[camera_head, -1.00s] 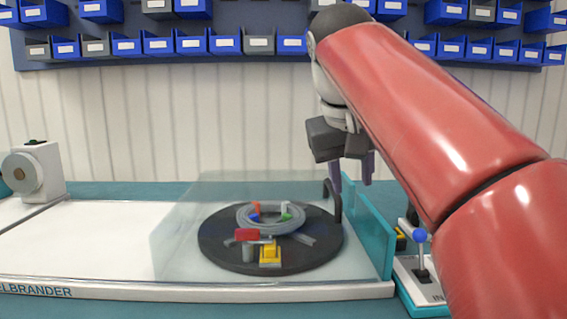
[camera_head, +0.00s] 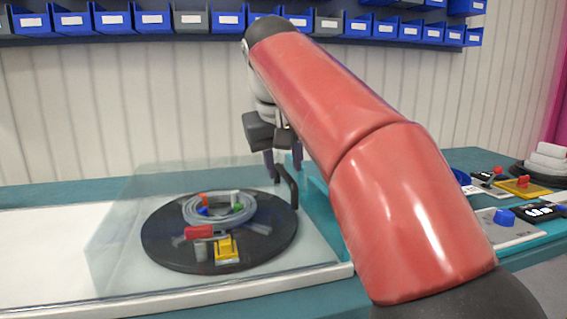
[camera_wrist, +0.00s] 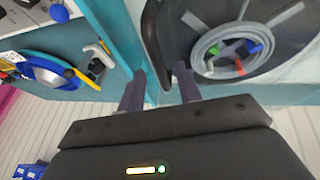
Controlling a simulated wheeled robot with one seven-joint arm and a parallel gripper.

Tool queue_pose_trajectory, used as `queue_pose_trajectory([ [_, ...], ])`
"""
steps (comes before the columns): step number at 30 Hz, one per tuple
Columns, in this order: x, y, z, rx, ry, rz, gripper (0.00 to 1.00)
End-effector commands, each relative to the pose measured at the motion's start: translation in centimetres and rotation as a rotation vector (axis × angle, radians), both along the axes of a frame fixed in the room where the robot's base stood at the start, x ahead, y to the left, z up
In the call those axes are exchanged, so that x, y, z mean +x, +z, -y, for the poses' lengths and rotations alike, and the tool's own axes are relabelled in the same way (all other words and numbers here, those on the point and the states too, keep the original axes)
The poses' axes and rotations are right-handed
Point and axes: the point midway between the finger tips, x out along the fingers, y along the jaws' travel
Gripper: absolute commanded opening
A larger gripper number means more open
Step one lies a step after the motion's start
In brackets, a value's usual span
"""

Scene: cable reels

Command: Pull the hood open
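The hood (camera_head: 120,215) is a clear, see-through box cover, closed over a dark round turntable (camera_head: 160,240) with a grey cable coil (camera_head: 190,222) on it. A dark curved handle (camera_head: 291,188) stands at the hood's right side. It also shows in the wrist view (camera_wrist: 148,30). My gripper (camera_head: 283,172) is at the top of this handle, pointing down. In the wrist view my gripper (camera_wrist: 160,72) has its two fingers apart, with the handle's dark bar in line with the gap between them. I cannot tell whether the fingers touch it.
A teal upright panel (camera_wrist: 118,30) stands beside the hood. Controls, including a blue knob (camera_head: 504,217), lie on the bench at right. Blue bins (camera_head: 152,18) hang on the back wall. The white bench top (camera_head: 45,245) left of the hood is clear.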

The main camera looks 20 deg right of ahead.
Motion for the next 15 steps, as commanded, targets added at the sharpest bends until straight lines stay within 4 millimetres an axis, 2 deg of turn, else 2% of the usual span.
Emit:
queue_pose_trajectory([
  [10,0.16,-0.39,0.08,0.001,0.000,0.000,0.33],
  [15,0.15,-0.39,0.07,0.001,0.000,0.000,0.11],
])
